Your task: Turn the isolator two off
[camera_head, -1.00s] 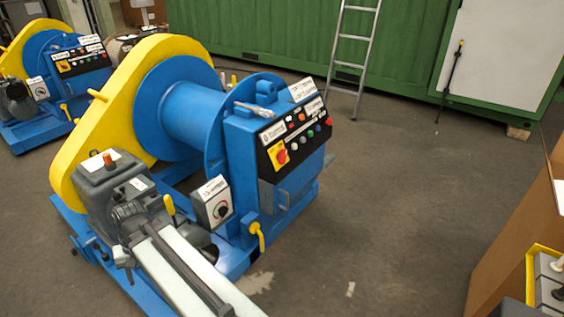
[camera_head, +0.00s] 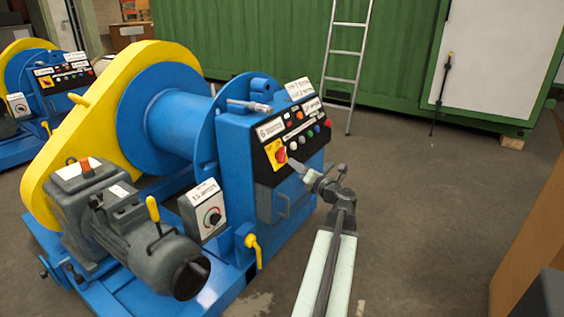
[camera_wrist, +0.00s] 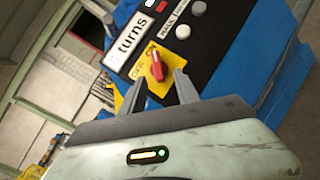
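A red isolator knob on a yellow plate (camera_head: 275,153) sits at the left end of the black control panel of the near blue winch. In the wrist view the red knob (camera_wrist: 158,67) stands on its yellow plate (camera_wrist: 138,62), with small dark lettering that seems to read OFF and ON. My gripper (camera_wrist: 159,78) is open, with one finger on each side of the knob's near end; contact cannot be told. In the head view my gripper (camera_head: 296,164) reaches the panel from the right. No number marking the isolator is readable.
Several buttons and lamps (camera_head: 309,134) lie right of the isolator. A dial box (camera_head: 206,211), a yellow-handled valve (camera_head: 253,247) and a grey motor (camera_head: 150,240) are on the near winch. A second winch with a similar panel (camera_head: 62,80) stands far left.

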